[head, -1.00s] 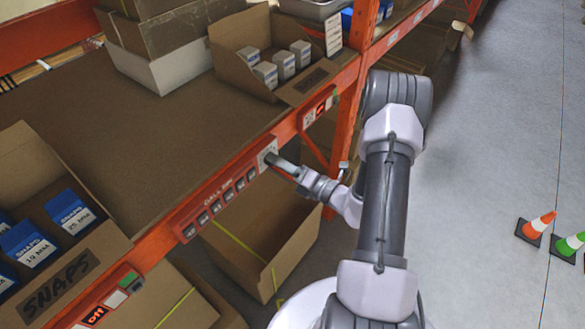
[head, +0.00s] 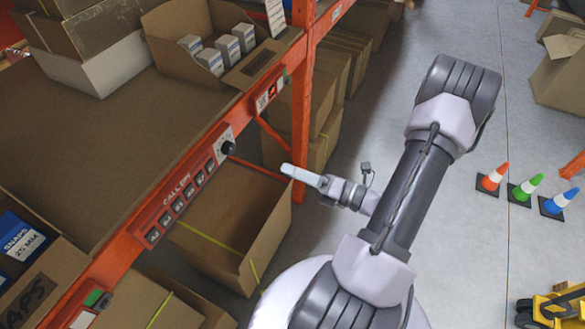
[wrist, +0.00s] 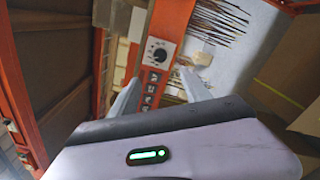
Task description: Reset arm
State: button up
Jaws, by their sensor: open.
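My gripper (head: 303,176) is in front of the orange rack in the head view, apart from the call bin panel (head: 184,190) on the rack's front beam. A black knob (head: 228,148) sits at the panel's right end, left of and above the gripper. In the wrist view my gripper (wrist: 160,88) shows two fingers spread apart with nothing between them. The knob (wrist: 159,54) on its white plate and several dark buttons (wrist: 152,90) appear beyond and between the fingers.
An open cardboard box (head: 262,252) stands below the panel. A box of small grey cartons (head: 243,76) sits on the shelf, and a SNAPS box (head: 62,262) is at lower left. Several cones (head: 493,178) and a yellow pallet jack (head: 560,306) stand right on open floor.

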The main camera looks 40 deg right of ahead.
jog(key=a+f+n+g+y+b, duration=0.3)
jog(key=a+n+g+y+b, duration=0.3)
jog(key=a+n+g+b, duration=0.75)
jog(key=s+a+f+n+h+b, duration=0.2)
jog(key=n+b, duration=0.3)
jog(key=n, duration=0.3)
jog(key=s+a+f+n+t+h+b, duration=0.1)
jog(key=a+n+h+b, duration=0.3)
jog(key=n, duration=0.5)
jog(key=s+a+f+n+t+h+b, duration=0.1)
jog(key=s+a+f+n+h+b, duration=0.2)
jog(key=n+b, duration=0.3)
jog(key=s+a+n+h, duration=0.1)
jog(key=n, duration=0.2)
jog(key=shift+a, duration=0.4)
jog(key=shift+f, duration=0.1)
